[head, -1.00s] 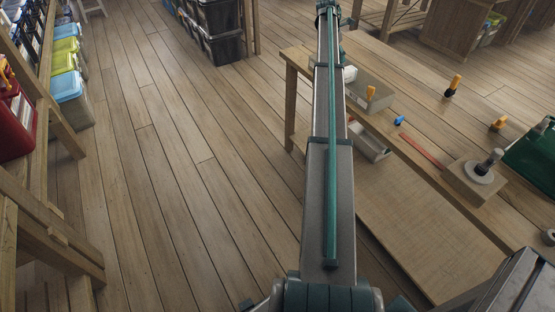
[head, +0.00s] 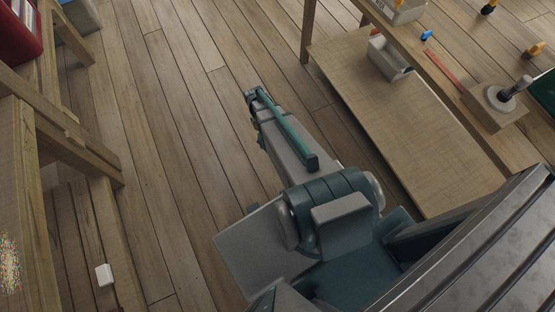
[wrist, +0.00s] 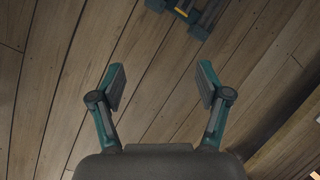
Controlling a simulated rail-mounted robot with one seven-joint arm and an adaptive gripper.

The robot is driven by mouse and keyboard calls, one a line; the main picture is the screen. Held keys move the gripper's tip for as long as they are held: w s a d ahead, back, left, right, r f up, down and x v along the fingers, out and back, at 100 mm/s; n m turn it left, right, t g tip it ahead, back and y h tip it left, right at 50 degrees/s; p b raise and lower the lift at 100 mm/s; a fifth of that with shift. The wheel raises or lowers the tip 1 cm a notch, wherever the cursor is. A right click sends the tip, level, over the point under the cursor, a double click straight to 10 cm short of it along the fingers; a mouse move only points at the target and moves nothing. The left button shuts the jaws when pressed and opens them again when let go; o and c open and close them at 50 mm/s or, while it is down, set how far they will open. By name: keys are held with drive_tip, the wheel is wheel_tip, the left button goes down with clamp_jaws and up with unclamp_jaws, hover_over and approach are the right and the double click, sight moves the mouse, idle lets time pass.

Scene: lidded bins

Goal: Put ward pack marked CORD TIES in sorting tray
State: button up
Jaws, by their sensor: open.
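In the head view my arm points away over the floor, and the fingers cannot be made out. I see no pack that I can read as CORD TIES. A grey tray (head: 402,12) with a small dark label sits on the workbench at the top right, cut by the picture edge. A grey open bin (head: 392,62) stands on the bench's lower shelf. I cannot tell which, if either, is the sorting tray.
A wooden rack (head: 60,120) with a red bin (head: 14,30) stands at the left. A small white block (head: 104,274) lies low beside it. The bench holds a block with a post (head: 496,104) and a red strip (head: 444,70). Floor between is clear.

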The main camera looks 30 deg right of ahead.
drive_tip(key=s+a+m+g, duration=0.1)
drive_tip(key=s+a, duration=0.5)
drive_tip(key=s, duration=0.7)
drive_tip(key=s+a+m+g, duration=0.1)
drive_tip(key=s+a+m, duration=0.3)
drive_tip(key=s, duration=0.9)
drive_tip(key=shift+a+f+m+g, duration=0.3)
drive_tip(key=shift+a+f+g, duration=0.1)
drive_tip(key=shift+a, duration=0.65)
drive_tip(key=shift+w, duration=0.1)
